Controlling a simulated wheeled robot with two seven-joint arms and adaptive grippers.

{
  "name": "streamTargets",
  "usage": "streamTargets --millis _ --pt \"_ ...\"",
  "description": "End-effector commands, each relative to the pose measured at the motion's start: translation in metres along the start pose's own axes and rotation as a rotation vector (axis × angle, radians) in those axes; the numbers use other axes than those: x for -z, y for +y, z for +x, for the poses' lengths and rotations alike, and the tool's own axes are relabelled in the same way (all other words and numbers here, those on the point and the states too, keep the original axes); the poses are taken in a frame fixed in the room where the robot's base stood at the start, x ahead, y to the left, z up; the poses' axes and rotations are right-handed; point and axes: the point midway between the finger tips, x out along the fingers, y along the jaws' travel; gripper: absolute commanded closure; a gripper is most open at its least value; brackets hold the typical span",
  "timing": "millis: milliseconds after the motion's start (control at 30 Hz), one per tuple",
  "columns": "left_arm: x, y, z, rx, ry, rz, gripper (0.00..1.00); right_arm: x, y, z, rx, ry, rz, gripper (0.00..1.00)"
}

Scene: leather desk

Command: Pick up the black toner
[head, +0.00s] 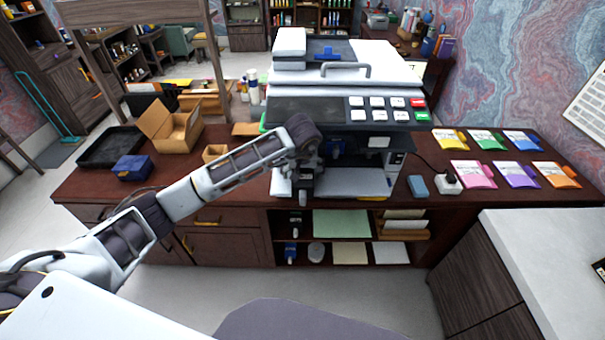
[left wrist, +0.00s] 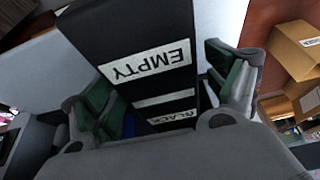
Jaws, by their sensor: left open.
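The black toner (left wrist: 140,32) is a long dark block with white labels reading "EMPTY" and "BLACK" in the left wrist view. My left gripper (left wrist: 168,92) is open, with one green-padded finger on each side of the toner. The right-hand finger shows a gap to it; contact on the left side is unclear. In the head view my left gripper (head: 304,185) is at the front of the printer (head: 345,85), by its open front. I cannot make out the toner there, behind my arm. My right gripper is not in view.
Several coloured packets (head: 473,174) lie right of the printer, near a blue block (head: 417,186) and a white socket (head: 447,184). An open cardboard box (head: 172,135), a black tray (head: 108,148) and a dark blue box (head: 132,168) stand to the left. Shelves (head: 340,253) are below.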

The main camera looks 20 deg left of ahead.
Motion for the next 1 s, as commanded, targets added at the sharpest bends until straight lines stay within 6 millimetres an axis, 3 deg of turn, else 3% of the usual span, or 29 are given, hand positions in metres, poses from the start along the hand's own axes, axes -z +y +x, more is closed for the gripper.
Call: streamTargets --millis 367,833,1000 --pt "-0.0002 0.0000 0.0000 0.000 0.000 0.000 0.12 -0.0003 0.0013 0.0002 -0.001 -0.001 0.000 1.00" --pt "-0.0002 0.0000 0.0000 0.000 0.000 0.000 0.72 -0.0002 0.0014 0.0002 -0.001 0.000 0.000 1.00" --pt "0.0004 0.0001 -0.0006 -0.001 0.002 0.000 0.72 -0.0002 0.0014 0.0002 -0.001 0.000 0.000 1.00"
